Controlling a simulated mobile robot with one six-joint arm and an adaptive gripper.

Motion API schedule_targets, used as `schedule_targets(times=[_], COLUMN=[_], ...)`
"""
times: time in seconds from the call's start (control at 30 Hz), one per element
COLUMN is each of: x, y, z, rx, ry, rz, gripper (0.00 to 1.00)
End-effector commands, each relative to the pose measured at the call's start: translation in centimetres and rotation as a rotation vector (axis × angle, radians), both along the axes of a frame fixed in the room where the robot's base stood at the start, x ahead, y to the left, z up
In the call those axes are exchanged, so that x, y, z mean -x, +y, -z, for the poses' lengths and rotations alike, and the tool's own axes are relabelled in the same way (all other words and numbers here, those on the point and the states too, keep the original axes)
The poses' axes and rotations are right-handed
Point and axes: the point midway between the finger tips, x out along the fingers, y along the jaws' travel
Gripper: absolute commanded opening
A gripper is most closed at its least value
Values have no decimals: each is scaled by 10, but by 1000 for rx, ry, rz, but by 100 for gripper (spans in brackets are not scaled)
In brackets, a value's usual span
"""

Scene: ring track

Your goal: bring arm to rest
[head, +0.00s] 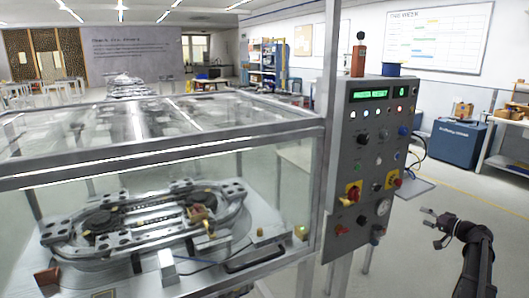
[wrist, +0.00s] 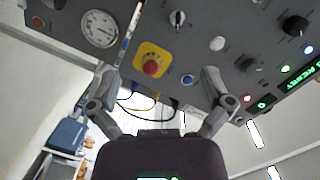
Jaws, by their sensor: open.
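My gripper (head: 433,219) is at the lower right of the head view, with my dark arm below it. It stands apart from the grey control panel (head: 346,221), to the panel's right. In the wrist view my gripper (wrist: 157,85) has its two fingers spread wide, with nothing between them. Behind the fingers the panel (wrist: 215,60) shows a red button on a yellow plate (wrist: 151,66), a round gauge (wrist: 99,29) and black knobs. No object is held.
A glass case (head: 120,170) encloses an oval ring track (head: 150,224) at the left. A blue bin (head: 457,142) stands farther back. Open floor lies right of the panel.

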Motion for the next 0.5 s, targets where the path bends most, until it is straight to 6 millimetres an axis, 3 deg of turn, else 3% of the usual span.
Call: schedule_targets(times=[0.27,0.5], x=[-7,-1], y=[87,192], z=[26,61], rx=[57,155], ry=[132,312], rz=[-104,-228], gripper=[100,100])
